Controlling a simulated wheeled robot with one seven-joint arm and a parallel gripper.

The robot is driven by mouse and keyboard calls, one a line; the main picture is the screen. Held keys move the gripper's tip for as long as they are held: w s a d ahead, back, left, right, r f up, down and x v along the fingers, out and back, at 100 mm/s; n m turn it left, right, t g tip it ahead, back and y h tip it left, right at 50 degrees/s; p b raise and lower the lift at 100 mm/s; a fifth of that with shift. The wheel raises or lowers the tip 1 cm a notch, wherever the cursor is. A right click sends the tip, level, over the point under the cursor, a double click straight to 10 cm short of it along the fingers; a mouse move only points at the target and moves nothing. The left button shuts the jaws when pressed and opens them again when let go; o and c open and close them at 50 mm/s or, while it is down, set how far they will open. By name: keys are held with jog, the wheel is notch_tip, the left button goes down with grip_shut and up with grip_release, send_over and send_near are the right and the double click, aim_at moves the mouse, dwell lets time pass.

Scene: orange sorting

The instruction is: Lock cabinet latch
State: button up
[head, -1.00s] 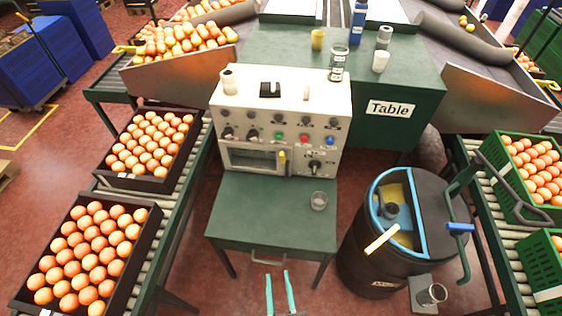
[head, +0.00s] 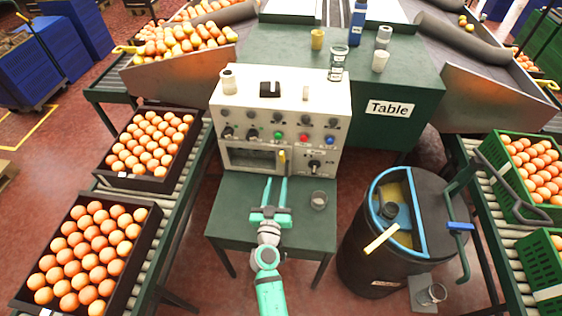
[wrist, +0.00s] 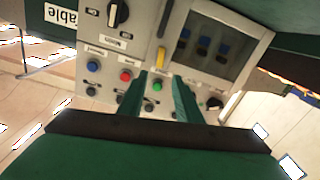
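A white control cabinet (head: 300,108) stands at the back of a small green table (head: 226,205). A dark glass window (head: 250,158) is in its lower front and also shows in the wrist view (wrist: 205,42). A yellow latch handle (head: 282,161) stands upright at the window's right edge. The wrist view, which is turned over, shows this yellow latch (wrist: 160,56) just beyond my fingers. My gripper (head: 276,180) is open and empty, just short of the cabinet front, below the latch. In the wrist view both fingers (wrist: 160,82) are apart and reach toward the panel.
Knobs and coloured buttons (head: 304,138) line the panel above the window. A small glass (head: 319,200) stands on the green table, right of my gripper. A black barrel (head: 362,262) stands to the right. Orange crates (head: 112,170) sit on the left conveyor.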

aim_at(281, 157)
jog(key=x, duration=1)
jog(key=shift+a, duration=0.1)
jog(key=shift+w+d, duration=0.3)
jog(key=shift+w, duration=0.15)
jog(key=shift+a, duration=0.1)
jog(key=shift+c, duration=0.3)
grip_shut()
